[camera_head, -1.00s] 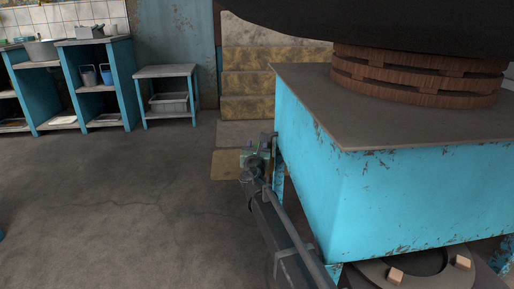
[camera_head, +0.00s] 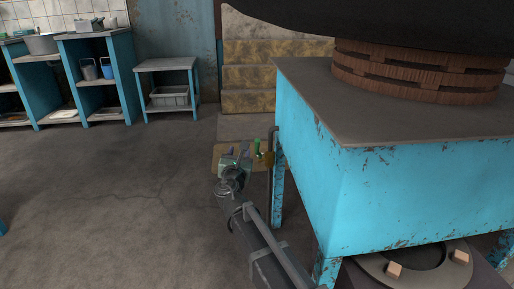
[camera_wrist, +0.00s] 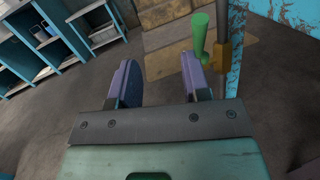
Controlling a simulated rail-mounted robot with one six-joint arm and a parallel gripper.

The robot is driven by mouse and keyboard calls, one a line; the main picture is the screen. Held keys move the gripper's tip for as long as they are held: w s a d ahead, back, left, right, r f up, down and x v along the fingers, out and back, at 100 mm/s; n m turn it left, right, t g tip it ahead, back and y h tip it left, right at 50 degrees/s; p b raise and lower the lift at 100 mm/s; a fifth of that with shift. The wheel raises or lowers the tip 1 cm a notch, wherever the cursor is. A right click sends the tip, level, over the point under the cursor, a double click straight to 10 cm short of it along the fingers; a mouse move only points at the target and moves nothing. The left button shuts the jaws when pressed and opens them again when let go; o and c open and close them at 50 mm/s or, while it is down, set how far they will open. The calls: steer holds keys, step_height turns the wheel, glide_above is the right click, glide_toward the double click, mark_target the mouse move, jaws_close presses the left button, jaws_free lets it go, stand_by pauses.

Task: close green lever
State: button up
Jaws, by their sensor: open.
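The green lever (camera_wrist: 201,36) stands upright on a brass valve (camera_wrist: 222,57) on a thin vertical pipe in the wrist view. In the head view the lever (camera_head: 257,146) is small, beside the left end of the blue stove table. My gripper (camera_wrist: 160,80) is open and empty, with its two purple fingers apart. The lever shows just beyond the tip of the right finger; I cannot tell whether they touch. In the head view my gripper (camera_head: 236,152) is left of the lever, and its fingers are hard to make out.
The blue metal table (camera_head: 400,195) with a grey top fills the right side, close to my arm. The pipe (camera_head: 270,165) runs down beside its leg. Yellowish steps (camera_head: 262,80) rise behind. Blue shelves (camera_head: 98,85) stand far left. The floor (camera_head: 110,200) on the left is clear.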

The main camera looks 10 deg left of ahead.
mark_target(256, 145)
steer(key=w+d+m+h, duration=0.1)
steer(key=w+h, duration=0.1)
steer(key=w, duration=0.1)
steer(key=w+d+m+g+h, duration=0.1)
steer(key=w+d+m+h, duration=0.1)
steer(key=w, duration=0.2)
steer(key=w+d+m+g+h, duration=0.1)
steer(key=w+d+h, duration=0.1)
steer(key=w, duration=0.1)
steer(key=shift+w+d+f+m, duration=0.1)
steer(key=shift+w+f+m, duration=0.1)
steer(key=shift+f+m, duration=0.15)
jaws_close()
